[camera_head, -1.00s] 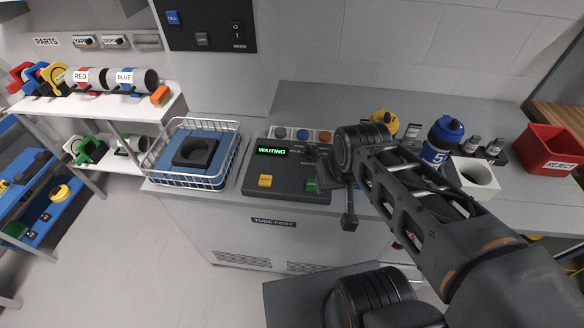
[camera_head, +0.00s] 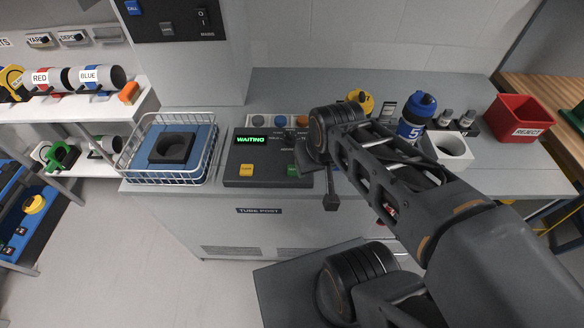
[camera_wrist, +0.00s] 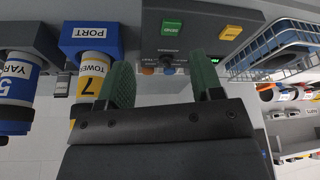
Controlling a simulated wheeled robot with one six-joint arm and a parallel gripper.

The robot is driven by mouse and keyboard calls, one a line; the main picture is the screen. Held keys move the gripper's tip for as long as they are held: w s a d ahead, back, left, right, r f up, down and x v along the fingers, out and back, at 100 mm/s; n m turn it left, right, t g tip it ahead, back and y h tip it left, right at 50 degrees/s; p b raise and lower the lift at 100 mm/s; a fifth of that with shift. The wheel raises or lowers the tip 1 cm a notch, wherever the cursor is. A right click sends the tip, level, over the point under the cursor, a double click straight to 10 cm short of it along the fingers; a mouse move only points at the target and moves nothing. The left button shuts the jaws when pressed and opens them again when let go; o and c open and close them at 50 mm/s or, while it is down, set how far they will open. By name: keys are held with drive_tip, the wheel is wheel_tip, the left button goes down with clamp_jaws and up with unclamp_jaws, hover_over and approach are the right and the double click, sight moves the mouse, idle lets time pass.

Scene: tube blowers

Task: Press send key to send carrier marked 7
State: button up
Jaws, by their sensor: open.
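The control console (camera_head: 240,172) sits on the counter, its display (camera_head: 251,140) reading WAITING in green. The green key shows beyond the fingertips, with no contact visible.
A wire basket (camera_head: 212,165) with a dark ring block is left of the console. A red REJECT bin (camera_head: 520,117) sits at the far right. Round coloured knobs line the console's back.

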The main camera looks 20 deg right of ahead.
clamp_jaws()
idle(0.7)
idle(1.1)
